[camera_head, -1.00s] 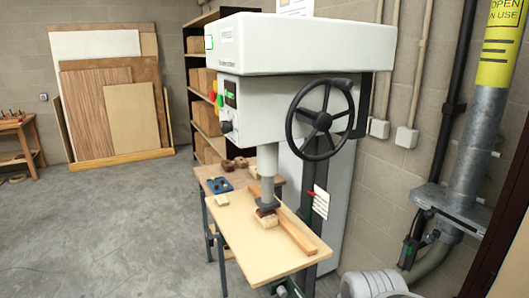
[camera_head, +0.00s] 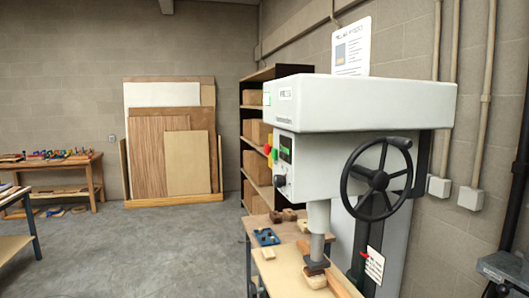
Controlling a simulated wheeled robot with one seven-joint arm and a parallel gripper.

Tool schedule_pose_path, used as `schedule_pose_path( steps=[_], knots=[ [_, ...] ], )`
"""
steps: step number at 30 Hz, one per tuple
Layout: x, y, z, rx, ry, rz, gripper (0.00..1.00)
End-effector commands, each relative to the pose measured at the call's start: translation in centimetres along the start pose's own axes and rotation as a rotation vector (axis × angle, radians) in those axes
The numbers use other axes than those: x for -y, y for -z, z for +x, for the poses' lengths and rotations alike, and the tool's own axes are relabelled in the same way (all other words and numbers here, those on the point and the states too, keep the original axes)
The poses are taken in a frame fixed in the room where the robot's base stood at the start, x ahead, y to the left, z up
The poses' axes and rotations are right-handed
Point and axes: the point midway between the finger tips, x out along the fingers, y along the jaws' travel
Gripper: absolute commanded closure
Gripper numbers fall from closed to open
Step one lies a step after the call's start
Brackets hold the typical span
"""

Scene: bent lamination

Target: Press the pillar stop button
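The pillar drill (camera_head: 350,105) stands right of centre with a pale grey-white head and a large black handwheel (camera_head: 377,179). A small red button (camera_head: 267,149), which looks like the stop button, sits on the left edge of the control face. A green button (camera_head: 270,160) is just below it. A lit green display (camera_head: 285,149) and a dark knob (camera_head: 280,181) are beside and below them. The buttons are small and seen edge-on, so whether either is pressed cannot be told. My gripper is out of view.
The drill's wooden table (camera_head: 285,270) juts out at the lower front. A workbench (camera_head: 232,205) with a blue vice (camera_head: 266,237) stands behind it. A shelf with boxes (camera_head: 258,133) is beyond. Open concrete floor (camera_head: 170,250) lies to the left.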

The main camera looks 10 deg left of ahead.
Motion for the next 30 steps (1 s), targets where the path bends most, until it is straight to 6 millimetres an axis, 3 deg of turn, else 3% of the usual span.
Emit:
schedule_pose_path(
  steps=[13, 30],
  knots=[
    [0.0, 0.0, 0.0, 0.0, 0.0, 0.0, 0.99],
    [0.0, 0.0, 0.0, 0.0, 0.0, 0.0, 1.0]
  ],
)
